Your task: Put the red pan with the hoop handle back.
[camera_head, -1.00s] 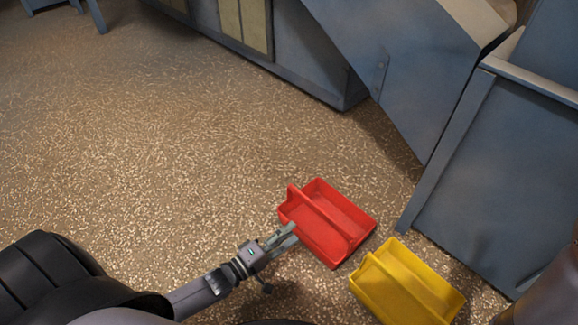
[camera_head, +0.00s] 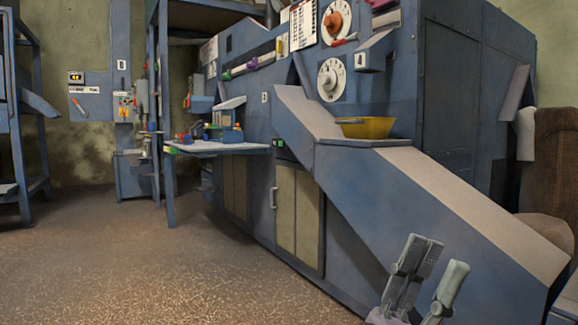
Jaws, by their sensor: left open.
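The red pan with the hoop handle is not in view now. My left gripper (camera_head: 441,253) shows at the bottom right, its pale grey fingers pointing up and spread apart, with nothing between them. It stands in front of the sloping blue chute. My right gripper is not in view.
The sloping chute (camera_head: 455,210) of the blue machine fills the right side. A yellow-orange pan (camera_head: 365,128) sits on a small ledge (camera_head: 362,143) on it. A side table (camera_head: 218,148) with small items juts out at centre left. Open floor (camera_head: 150,270) lies at the lower left.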

